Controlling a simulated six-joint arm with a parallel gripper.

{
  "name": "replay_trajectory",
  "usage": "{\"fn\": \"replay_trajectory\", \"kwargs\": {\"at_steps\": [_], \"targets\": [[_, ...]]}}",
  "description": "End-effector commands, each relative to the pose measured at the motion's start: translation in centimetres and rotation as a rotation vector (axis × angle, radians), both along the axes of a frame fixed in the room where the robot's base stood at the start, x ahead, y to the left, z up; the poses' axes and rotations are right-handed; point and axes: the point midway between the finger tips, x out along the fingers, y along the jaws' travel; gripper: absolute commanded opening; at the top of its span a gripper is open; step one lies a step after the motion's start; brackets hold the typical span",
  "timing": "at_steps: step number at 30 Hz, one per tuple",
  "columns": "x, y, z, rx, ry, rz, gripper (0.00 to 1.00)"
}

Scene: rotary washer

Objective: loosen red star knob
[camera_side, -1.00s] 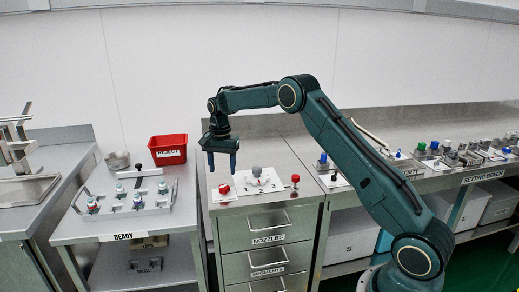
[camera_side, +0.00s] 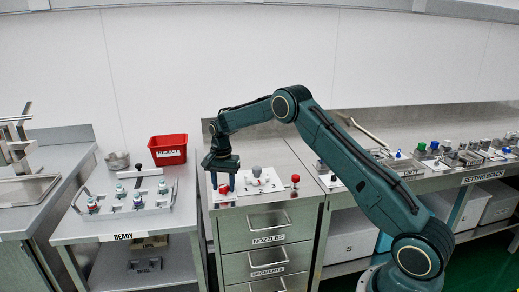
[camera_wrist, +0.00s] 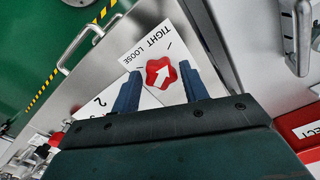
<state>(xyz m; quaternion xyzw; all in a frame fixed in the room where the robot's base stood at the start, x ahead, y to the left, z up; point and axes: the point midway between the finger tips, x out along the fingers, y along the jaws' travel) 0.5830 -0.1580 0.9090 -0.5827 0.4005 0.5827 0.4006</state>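The red star knob (camera_wrist: 160,74) carries a white arrow and sits on a white plate marked TIGHT and LOOSE (camera_wrist: 137,47). In the side view the knob (camera_side: 223,189) is at the front left of the nozzle cabinet top, partly hidden by my fingers. My gripper (camera_wrist: 159,68) is open, with one blue finger on each side of the knob. A small gap appears to separate the knob from each finger. In the side view my gripper (camera_side: 222,184) points down, low over the plate.
Right of the knob stand a grey knob (camera_side: 256,171) and another red knob (camera_side: 295,180), by numbers 2 and 3. A red REJECT bin (camera_side: 168,148) and a READY tray (camera_side: 125,205) are on the left bench. The cabinet top behind is clear.

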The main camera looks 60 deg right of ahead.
Motion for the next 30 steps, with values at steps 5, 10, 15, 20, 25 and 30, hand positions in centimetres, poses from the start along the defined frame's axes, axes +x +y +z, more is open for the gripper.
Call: {"fn": "replay_trajectory", "kwargs": {"at_steps": [5, 10, 15, 20, 25, 30], "targets": [[-0.01, 0.0, 0.03, 0.0, 0.0, 0.0, 0.11], [-0.01, 0.0, 0.05, 0.0, 0.0, 0.004, 0.11], [-0.02, -0.02, 0.06, 0.0, 0.001, 0.028, 0.11], [-0.01, -0.03, 0.08, 0.0, 0.001, 0.086, 0.11], [-0.02, -0.04, 0.1, 0.0, 0.001, 0.189, 0.11], [-0.02, -0.05, 0.12, 0.0, 0.0, 0.329, 0.11]]}}
